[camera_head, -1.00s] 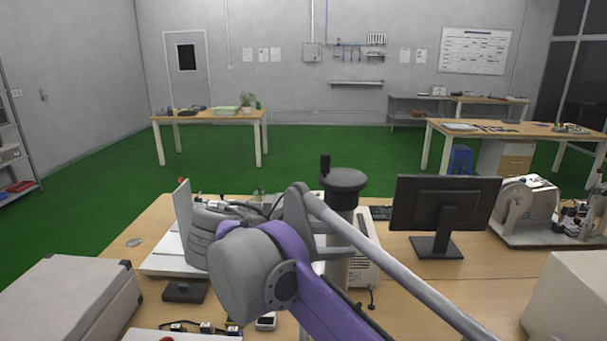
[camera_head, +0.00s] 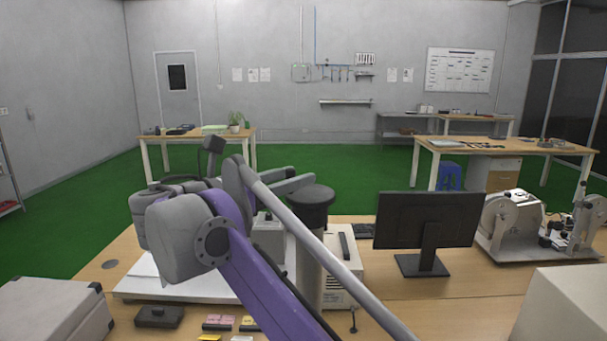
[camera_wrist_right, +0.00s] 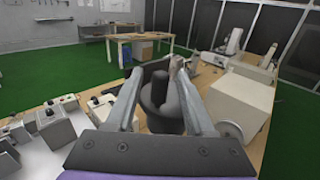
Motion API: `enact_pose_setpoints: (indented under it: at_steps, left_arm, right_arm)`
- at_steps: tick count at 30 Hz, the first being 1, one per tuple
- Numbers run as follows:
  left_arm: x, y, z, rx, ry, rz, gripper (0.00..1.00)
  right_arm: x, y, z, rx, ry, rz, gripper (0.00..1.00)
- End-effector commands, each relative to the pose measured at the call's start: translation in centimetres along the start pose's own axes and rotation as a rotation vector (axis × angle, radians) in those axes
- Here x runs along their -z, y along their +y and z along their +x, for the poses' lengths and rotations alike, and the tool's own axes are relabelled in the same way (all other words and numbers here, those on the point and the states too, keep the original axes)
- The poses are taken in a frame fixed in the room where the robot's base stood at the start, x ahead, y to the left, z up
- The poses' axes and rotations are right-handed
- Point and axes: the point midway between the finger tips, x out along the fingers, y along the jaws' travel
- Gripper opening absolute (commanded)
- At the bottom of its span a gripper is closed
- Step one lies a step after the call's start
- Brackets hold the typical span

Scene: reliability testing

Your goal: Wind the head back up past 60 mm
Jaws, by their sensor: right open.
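My right gripper (camera_head: 297,180) is seen from behind in the head view, just left of and above the dark round cap (camera_head: 310,197) on top of a grey column (camera_head: 309,260). In the right wrist view my gripper (camera_wrist_right: 158,68) is open. Its two fingers stand either side of a dark handwheel (camera_wrist_right: 165,121) with an upright dark handle (camera_wrist_right: 158,88). I cannot tell whether a finger touches the handle. The handle is not clear in the head view. The head and any millimetre reading are hidden or too small to read. My left gripper is not in view.
A black monitor (camera_head: 427,220) stands right of the column. A machine with a grey wheel (camera_head: 497,222) is farther right. Grey boxes (camera_head: 45,310) and (camera_head: 570,305) sit at the front corners. A small dark block (camera_head: 160,316) lies at front left.

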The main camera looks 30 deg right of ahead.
Motion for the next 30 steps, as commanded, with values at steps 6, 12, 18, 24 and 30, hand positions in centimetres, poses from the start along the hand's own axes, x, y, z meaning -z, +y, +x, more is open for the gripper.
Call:
enact_pose_setpoints:
  at_steps: [6, 12, 18, 24, 30]
  left_arm:
    - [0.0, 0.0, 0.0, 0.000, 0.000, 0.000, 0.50]
    - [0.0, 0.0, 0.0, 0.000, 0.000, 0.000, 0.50]
    - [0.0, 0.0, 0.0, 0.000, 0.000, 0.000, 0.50]
    - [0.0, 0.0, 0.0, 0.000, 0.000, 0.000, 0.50]
    - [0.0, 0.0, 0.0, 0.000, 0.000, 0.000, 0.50]
  right_arm:
    - [0.0, -0.1, 2.6, 0.001, 0.000, 0.000, 0.53]
    - [0.0, 0.0, 3.2, 0.000, 0.001, 0.001, 0.53]
    - [0.0, 0.0, 3.2, 0.000, 0.001, 0.001, 0.48]
    - [0.0, 0.0, 3.1, 0.000, 0.001, 0.001, 0.12]
    - [0.0, 0.0, 3.1, 0.000, 0.001, 0.001, 0.00]
